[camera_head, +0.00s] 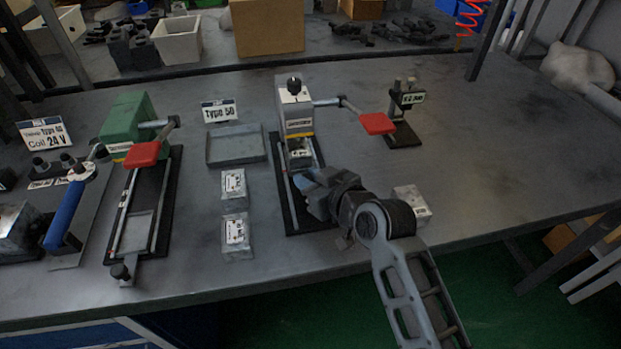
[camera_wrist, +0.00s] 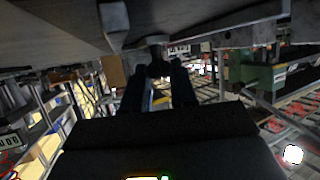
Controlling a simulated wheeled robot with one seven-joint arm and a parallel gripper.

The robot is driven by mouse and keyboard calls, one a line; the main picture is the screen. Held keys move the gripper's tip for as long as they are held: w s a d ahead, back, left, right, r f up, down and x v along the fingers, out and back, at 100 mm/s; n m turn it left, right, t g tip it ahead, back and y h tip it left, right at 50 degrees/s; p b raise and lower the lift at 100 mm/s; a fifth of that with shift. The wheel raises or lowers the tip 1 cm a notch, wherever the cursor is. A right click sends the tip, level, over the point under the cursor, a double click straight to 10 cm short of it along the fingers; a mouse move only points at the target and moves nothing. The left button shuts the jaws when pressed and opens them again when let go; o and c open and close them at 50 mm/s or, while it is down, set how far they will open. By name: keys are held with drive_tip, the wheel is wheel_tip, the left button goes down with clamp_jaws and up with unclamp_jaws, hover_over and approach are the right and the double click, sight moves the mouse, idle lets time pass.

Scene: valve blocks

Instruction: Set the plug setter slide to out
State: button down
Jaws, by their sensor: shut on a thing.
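A grey-white press (camera_head: 297,112) with a black top knob and a red-ended lever (camera_head: 377,123) stands on a black base with rails at mid-table. I take it as the plug setter; its label is too small to read. Its slide (camera_head: 300,154) sits at the inner end, under the press head, with a small pale part on it. My gripper (camera_head: 304,181) reaches over the rails from the right, just in front of the slide. In the wrist view, the fingers (camera_wrist: 158,88) are closed around a dark knob (camera_wrist: 157,67), which the gripper hides in the head view.
A green press (camera_head: 128,118) with its slide run out to the front stands left. A grey tray (camera_head: 236,147) and two labelled blocks (camera_head: 234,184) lie between the presses. Another block (camera_head: 411,201) is beside my wrist. A small stand (camera_head: 403,115) is behind right. The table's right side is clear.

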drive_tip(key=s+d, duration=0.1)
drive_tip(key=s, duration=0.3)
drive_tip(key=s+d, duration=0.1)
drive_tip(key=s, duration=0.4)
drive_tip(key=s+d+p, duration=0.1)
drive_tip(key=s+d, duration=0.1)
drive_tip(key=s, duration=0.2)
drive_tip(key=shift+s+f, duration=0.1)
drive_tip(key=shift+s, duration=0.3)
drive_tip(key=c, duration=0.9)
unclamp_jaws()
drive_tip(key=shift+c, duration=0.2)
drive_tip(key=b+v, duration=0.1)
drive_tip(key=v, duration=0.7)
drive_tip(key=shift+a, duration=0.15)
